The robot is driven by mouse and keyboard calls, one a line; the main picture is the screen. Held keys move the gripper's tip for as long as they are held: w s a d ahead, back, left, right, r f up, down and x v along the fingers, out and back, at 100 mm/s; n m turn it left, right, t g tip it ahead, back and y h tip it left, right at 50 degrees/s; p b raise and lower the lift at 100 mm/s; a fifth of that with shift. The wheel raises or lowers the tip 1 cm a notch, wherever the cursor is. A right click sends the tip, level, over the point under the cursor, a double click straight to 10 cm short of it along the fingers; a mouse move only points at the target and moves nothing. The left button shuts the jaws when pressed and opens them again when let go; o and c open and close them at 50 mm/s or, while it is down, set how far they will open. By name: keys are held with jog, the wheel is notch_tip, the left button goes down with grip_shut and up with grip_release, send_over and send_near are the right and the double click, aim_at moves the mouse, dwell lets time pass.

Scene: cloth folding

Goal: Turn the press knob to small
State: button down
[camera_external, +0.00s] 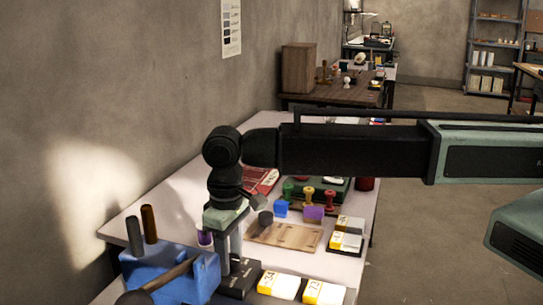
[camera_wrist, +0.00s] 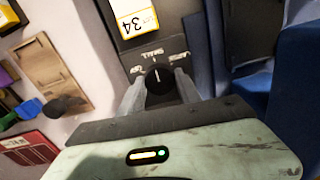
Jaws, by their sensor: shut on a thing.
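The press knob (camera_wrist: 158,80) is a round black dial on a dark box face (camera_wrist: 158,45), with a white pointer line. In the wrist view the line points up, roughly toward the word SMALL printed above the knob. Other labels lie left and right of it, too small to read surely. My gripper (camera_wrist: 159,88) has one grey finger on each side of the knob and is shut on it. In the external view my gripper (camera_external: 229,262) points down at the black box (camera_external: 240,280); the knob is hidden there.
A blue press body (camera_external: 165,270) with a lever stands left of my gripper. Yellow-and-white boxes (camera_external: 280,284) sit at the right. A wooden board (camera_external: 285,237) and several stamps (camera_external: 308,200) lie behind. A grey wall (camera_external: 110,110) borders the table's left side.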

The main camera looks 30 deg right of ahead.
jog(key=c, duration=0.8)
grip_release()
jog(key=shift+c, duration=0.2)
notch_tip(320, 180, up, 8)
jog(key=p, duration=0.8)
jog(key=shift+f, duration=0.1)
